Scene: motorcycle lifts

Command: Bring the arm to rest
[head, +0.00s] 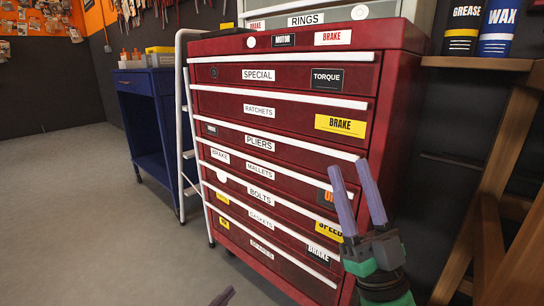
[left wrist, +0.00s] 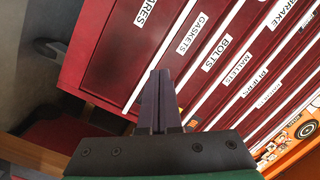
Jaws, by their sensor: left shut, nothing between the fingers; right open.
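My right gripper (head: 350,166) is in front of the lower right of the red tool cabinet (head: 410,110) in the head view. Its two purple fingers point up, spread apart, with nothing between them. Only the fingertips of my left gripper (head: 224,296) show at the bottom edge of the head view. In the left wrist view, the left gripper (left wrist: 158,75) has its dark fingers together and empty, in front of the cabinet's lower drawers. The rest of the left arm is hidden from the head view.
The cabinet's labelled drawers look shut. A white ladder (head: 187,130) and a blue cart (head: 150,115) stand to its left. A wooden shelf (head: 480,63) with grease (head: 463,28) and wax (head: 499,28) containers is at right. The grey floor (head: 70,210) is clear at left.

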